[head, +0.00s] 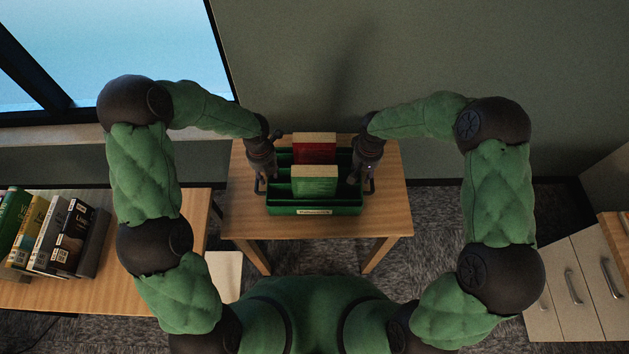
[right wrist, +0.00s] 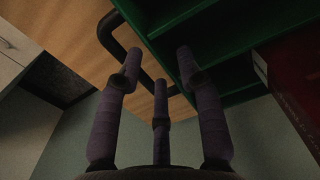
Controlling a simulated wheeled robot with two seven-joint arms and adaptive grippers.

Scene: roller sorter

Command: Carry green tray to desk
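The green tray (head: 315,210) sits on a small wooden table and has divided slots, a white label on its front and a dark handle at each side. It holds a red book (head: 314,152) and a green book (head: 314,184), both upright. My left gripper (head: 262,186) points down at the tray's left handle; its fingers are too small to judge. My right gripper (head: 368,186) is at the right handle. In the right wrist view, my right gripper's fingers (right wrist: 158,62) are spread apart around the black handle (right wrist: 118,38), beside the tray's wall (right wrist: 155,35).
The small wooden table (head: 390,205) has bare wood on both sides of the tray. A wooden desk (head: 130,290) with several books (head: 50,235) stands at the left. White drawers (head: 572,285) stand at the right. A wall and window are behind.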

